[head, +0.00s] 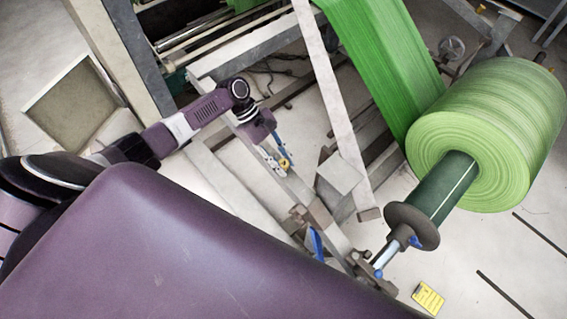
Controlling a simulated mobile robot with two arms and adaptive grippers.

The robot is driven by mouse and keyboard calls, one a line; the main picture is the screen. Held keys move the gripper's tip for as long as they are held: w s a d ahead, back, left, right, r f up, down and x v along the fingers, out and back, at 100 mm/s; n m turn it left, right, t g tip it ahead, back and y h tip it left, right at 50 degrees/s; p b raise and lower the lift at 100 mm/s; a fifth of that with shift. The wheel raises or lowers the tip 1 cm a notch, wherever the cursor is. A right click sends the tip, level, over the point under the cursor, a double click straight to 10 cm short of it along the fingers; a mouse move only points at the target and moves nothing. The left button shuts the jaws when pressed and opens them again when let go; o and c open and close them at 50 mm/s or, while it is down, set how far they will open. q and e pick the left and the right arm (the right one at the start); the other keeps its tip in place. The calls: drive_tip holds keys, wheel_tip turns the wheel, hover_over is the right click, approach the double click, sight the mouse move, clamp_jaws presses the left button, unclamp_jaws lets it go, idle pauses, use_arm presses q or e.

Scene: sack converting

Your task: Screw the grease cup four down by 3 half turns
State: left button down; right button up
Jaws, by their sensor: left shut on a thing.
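My left arm comes in from the left, and its gripper (279,164) points down at a beam of the steel machine frame (323,218). It is shut on a small yellow, brass-like piece (284,162), which appears to be the grease cup. The fingers hide most of the piece, and no number on it can be read. I cannot tell how far it is screwed in. My right gripper is not in view.
A large roll of green sheet (530,115) on a dark core (443,190) stands to the right. A green web (380,60) runs above it. A yellow label (428,297) lies on the pale floor. A blue lever (316,244) is on the frame below the gripper.

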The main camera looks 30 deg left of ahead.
use_arm(q)
drive_tip(key=m+g+b, duration=0.1)
drive_tip(key=m+g+y+b, duration=0.1)
drive_tip(key=m+g, duration=0.1)
drive_tip(key=shift+w+f+b, duration=0.1)
drive_tip(key=shift+f+b, duration=0.1)
drive_tip(key=shift+b, duration=0.1)
drive_tip(key=m+g+y+b, duration=0.1)
drive_tip(key=m+g+b, duration=0.1)
drive_tip(key=m+b, duration=0.1)
drive_tip(key=shift+m+y, duration=0.3)
drive_tip(key=shift+y, duration=0.1)
drive_tip(key=m+g+y+b, duration=0.2)
drive_tip(key=m, duration=0.1)
drive_tip(key=shift+r, duration=0.1)
drive_tip(key=shift+m+g+y, duration=0.3)
drive_tip(key=shift+m+y, duration=0.1)
drive_tip(key=shift+m+y+b, duration=0.6)
drive_tip(key=shift+m+b, duration=0.1)
drive_tip(key=c, duration=1.6)
unclamp_jaws()
drive_tip(key=shift+n+p, duration=0.3)
